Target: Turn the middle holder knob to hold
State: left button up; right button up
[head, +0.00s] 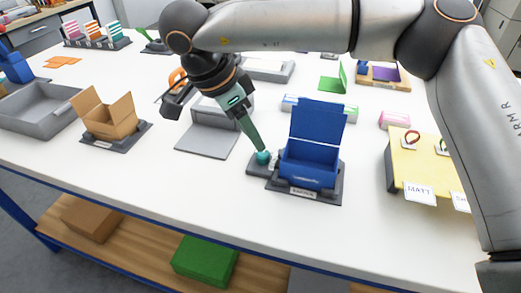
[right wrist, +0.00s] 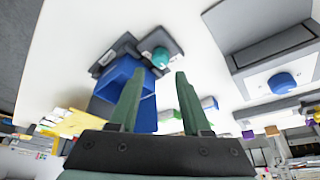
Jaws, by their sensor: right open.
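The teal knob (head: 263,157) sits on a dark grey block at the left side of the dark holder (head: 305,196) that carries an open blue box (head: 308,164). The holder has a small label on its front that I cannot read. My right gripper (head: 258,149) points down at the knob, its tips close to it. In the right wrist view, the two green fingers (right wrist: 160,72) stand apart, and the teal knob (right wrist: 160,57) shows in line with the gap between them. I cannot tell whether they touch it. My left gripper is not in view.
A cardboard box (head: 108,117) on a dark base and a grey tray (head: 42,106) stand at the left. A grey device (head: 206,140) is left of the knob. A yellow board (head: 425,163) with tags is at the right. The table's front strip is clear.

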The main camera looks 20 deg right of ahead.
aim_at(263, 154)
jog(key=x, duration=0.6)
jog(key=shift+a, duration=0.1)
jog(key=shift+c, duration=0.2)
grip_shut()
